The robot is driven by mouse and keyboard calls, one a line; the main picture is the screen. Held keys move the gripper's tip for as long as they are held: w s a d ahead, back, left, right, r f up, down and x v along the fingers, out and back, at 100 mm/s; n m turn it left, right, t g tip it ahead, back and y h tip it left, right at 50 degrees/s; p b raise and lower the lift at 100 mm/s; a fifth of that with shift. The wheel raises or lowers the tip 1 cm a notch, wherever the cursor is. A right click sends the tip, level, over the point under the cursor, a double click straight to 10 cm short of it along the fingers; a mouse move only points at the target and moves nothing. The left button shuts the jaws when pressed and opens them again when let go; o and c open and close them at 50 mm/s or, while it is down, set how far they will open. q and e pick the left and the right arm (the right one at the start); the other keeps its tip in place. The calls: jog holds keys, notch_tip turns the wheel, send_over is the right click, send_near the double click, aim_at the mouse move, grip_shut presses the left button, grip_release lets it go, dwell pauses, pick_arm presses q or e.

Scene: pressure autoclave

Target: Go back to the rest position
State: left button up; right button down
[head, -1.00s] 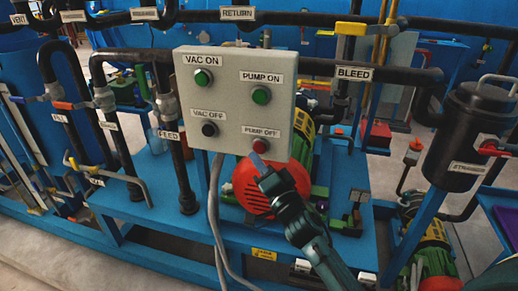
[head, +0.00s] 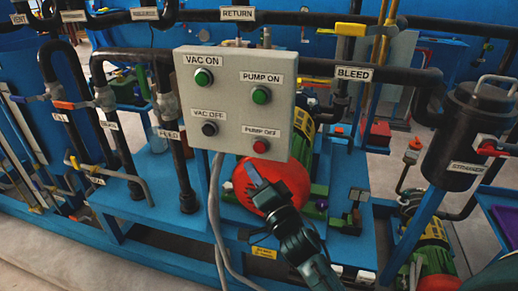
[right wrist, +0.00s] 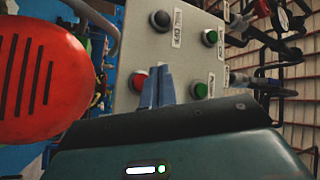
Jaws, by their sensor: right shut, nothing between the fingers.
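My right gripper (head: 254,176) is shut and empty, below the grey control box (head: 231,112) in the head view. Its fingertips are a little under the red PUMP OFF button (head: 261,146), apart from it in that view. In the right wrist view the two blue-grey fingers (right wrist: 158,88) lie together, in front of the box's panel (right wrist: 150,55). The red button (right wrist: 138,80) shows just left of the fingertips there. The green PUMP ON button (head: 261,96), green VAC ON button (head: 203,77) and black VAC OFF button (head: 209,129) are uncovered. My left gripper is not in view.
A red round pump cover (head: 284,180) is right behind my right gripper. Grey cables (head: 215,215) hang below the box. Black pipes, the BLEED line (head: 352,73) and a black strainer vessel (head: 466,130) surround it. The floor at lower left is clear.

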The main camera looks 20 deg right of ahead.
jog(key=s+f+n+g, duration=0.4)
jog(key=s+f+n, duration=0.2)
jog(key=s+f, duration=0.5)
jog(key=s+a+f+n+g+p, duration=0.1)
jog(key=s+f+n+g, duration=0.4)
jog(key=s+f, duration=0.6)
jog(key=shift+s+a+n+g, duration=0.3)
jog(key=shift+s+n, duration=0.35)
jog(key=shift+n, duration=0.15)
jog(key=shift+f, duration=0.1)
